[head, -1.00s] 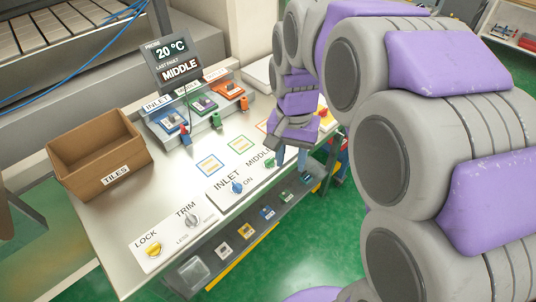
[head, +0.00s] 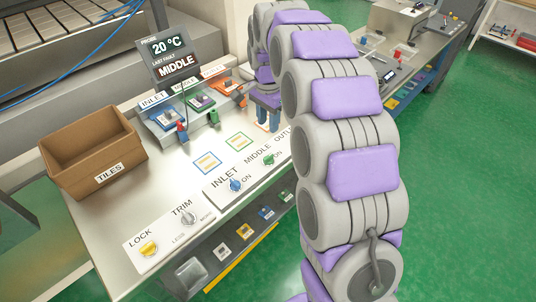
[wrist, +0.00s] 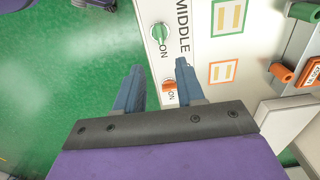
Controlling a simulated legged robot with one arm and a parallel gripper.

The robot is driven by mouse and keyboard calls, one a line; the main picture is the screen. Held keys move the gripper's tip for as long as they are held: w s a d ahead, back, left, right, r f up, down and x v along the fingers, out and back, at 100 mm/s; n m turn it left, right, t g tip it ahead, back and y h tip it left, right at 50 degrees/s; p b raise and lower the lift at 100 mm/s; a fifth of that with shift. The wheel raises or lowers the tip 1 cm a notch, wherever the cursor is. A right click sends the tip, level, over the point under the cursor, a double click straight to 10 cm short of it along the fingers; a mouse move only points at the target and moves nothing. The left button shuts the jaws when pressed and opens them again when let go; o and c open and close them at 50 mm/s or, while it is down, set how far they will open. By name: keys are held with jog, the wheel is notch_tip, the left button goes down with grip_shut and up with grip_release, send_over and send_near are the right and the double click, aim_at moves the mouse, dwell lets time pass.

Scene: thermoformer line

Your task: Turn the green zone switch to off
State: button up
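The green zone switch (head: 268,159) is a round knob on the white panel under the label MIDDLE, with ON printed beside it. In the wrist view the green knob (wrist: 159,33) lies just beyond my fingertips, apart from them. My gripper (wrist: 158,67) is open and empty, its two blue fingers spread. An orange knob (wrist: 169,86), also marked ON, shows in the gap between the fingers. In the head view my gripper (head: 269,126) is over the panel's far end, behind the green knob.
A blue INLET knob (head: 235,185), a grey TRIM knob (head: 189,218) and a yellow LOCK knob (head: 149,248) are along the panel's near part. A tiles box (head: 130,146) stands left. Coloured clamp units (head: 202,103) and a display (head: 171,58) showing MIDDLE stand behind.

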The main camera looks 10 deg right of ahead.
aim_at(268, 156)
notch_tip(268, 156, down, 14)
jog(key=b, duration=0.3)
jog(key=shift+f, duration=0.1)
grip_shut()
dwell(0.3)
